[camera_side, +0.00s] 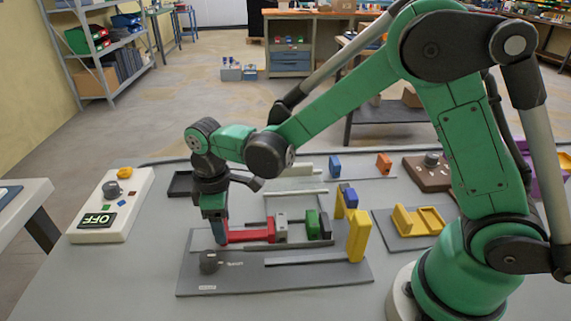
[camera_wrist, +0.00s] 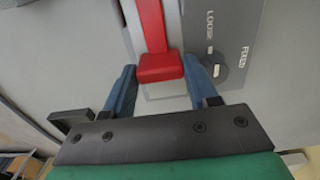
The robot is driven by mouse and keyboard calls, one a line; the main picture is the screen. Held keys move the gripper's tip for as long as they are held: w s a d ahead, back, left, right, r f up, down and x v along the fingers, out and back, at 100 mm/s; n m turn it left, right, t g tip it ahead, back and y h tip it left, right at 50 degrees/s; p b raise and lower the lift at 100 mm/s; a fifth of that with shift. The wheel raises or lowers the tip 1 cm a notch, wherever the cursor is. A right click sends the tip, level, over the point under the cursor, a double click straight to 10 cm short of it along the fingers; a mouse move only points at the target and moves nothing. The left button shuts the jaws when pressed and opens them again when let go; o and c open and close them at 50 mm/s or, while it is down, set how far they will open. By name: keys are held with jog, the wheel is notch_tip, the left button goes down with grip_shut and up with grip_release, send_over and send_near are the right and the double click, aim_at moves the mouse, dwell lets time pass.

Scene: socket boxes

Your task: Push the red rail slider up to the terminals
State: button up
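The red rail slider (camera_side: 250,236) lies low on the grey socket board (camera_side: 330,273) in the side view. Its right end is close to a light grey block (camera_side: 281,222); a gap between them is too small to judge. A green block (camera_side: 312,222) and a dark blue block (camera_side: 325,228) stand further right; which are the terminals I cannot tell. My gripper (camera_side: 219,236) points down at the slider's left end. In the wrist view, its blue fingers are apart, either side of the red end (camera_wrist: 158,68); whether they press on it is unclear.
A dark knob (camera_side: 209,262) with LOOSE and FIXED marks in the wrist view (camera_wrist: 217,69) sits near my fingers. Yellow blocks (camera_side: 357,236) stand at the board's right. A white box (camera_side: 105,212) reading OFF stands left. Clear table lies between it and the board.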

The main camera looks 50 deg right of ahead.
aim_at(249, 234)
grip_shut()
jog(key=shift+s+d, duration=1.6)
jog(key=o, duration=0.9)
grip_release()
jog(key=shift+c, duration=0.2)
jog(key=shift+r, duration=0.1)
jog(key=shift+r, duration=2.7)
